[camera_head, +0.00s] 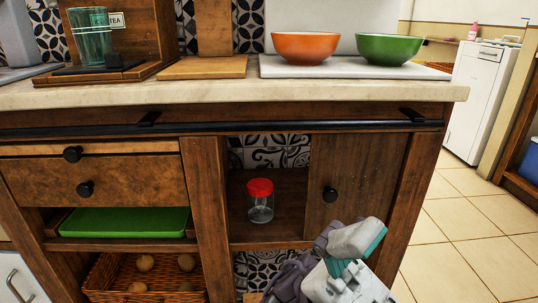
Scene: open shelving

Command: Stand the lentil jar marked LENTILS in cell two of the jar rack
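A clear jar (261,208) with a red lid stands upright on the open middle shelf of the wooden cabinet. No lettering can be read on it, and it looks see-through. A wooden stand (140,40) with a TEA label is on the counter at the upper left, with a greenish glass in it. I cannot tell whether this is the jar rack, and no cell two mark shows. My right gripper (352,262) is at the lower right, in front of the cabinet and apart from the jar. Its finger opening is not clear. My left gripper is not in view.
Orange (305,47) and green (389,49) bowls sit on a pale board on the counter. A dark rail (280,127) runs along the cabinet front. A closed door (350,180) is right of the jar's shelf. Tiled floor at right is clear.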

